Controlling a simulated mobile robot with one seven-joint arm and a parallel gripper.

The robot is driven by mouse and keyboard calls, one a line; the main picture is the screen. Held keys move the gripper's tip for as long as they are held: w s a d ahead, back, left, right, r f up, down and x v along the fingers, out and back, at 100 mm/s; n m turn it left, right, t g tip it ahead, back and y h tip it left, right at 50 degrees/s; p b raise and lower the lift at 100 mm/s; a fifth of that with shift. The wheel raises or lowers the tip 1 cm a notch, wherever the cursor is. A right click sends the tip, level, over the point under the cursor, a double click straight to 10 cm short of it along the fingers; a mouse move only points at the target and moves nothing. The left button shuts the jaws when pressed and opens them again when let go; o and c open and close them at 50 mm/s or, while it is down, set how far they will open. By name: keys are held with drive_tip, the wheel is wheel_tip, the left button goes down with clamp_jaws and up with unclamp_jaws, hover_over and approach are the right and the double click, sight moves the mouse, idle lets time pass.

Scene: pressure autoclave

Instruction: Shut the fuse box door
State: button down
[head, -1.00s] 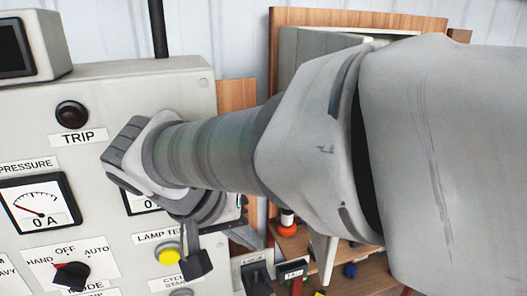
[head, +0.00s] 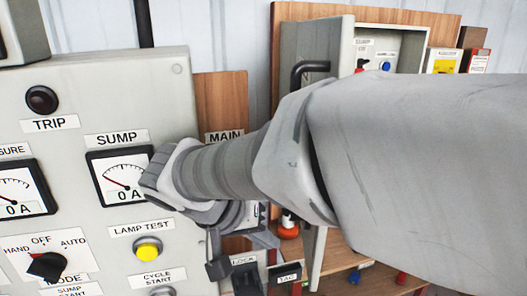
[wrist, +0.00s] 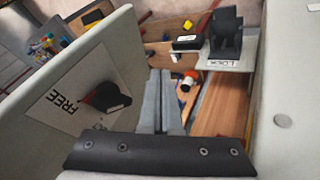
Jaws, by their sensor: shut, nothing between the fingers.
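The fuse box (head: 420,50) is at the upper right in the head view, its interior partly visible. Its grey door (head: 308,38) stands open towards me, with a black handle on its face. My arm hides the door's middle; its pale lower edge shows below the arm. In the wrist view my gripper's fingers (wrist: 163,100) are together and empty. A grey panel with a black knob and "FREE" label stands left of them; I cannot tell whether it is the door.
The control panel (head: 95,75) with meters and buttons fills the left. A black device with a LOCK label (head: 243,262) sits below my gripper. An orange-based item (head: 289,226) is on the wooden shelf. Small boxes (head: 440,62) stand right of the fuse box.

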sight(306, 251)
drive_tip(key=d, duration=0.1)
drive_tip(key=d+f, duration=0.1)
drive_tip(key=d, duration=0.1)
drive_tip(key=d+p, duration=0.1)
drive_tip(key=d, duration=0.1)
drive_tip(key=shift+w+f, duration=0.15)
drive_tip(key=shift+w, duration=0.15)
drive_tip(key=shift+d, duration=0.1)
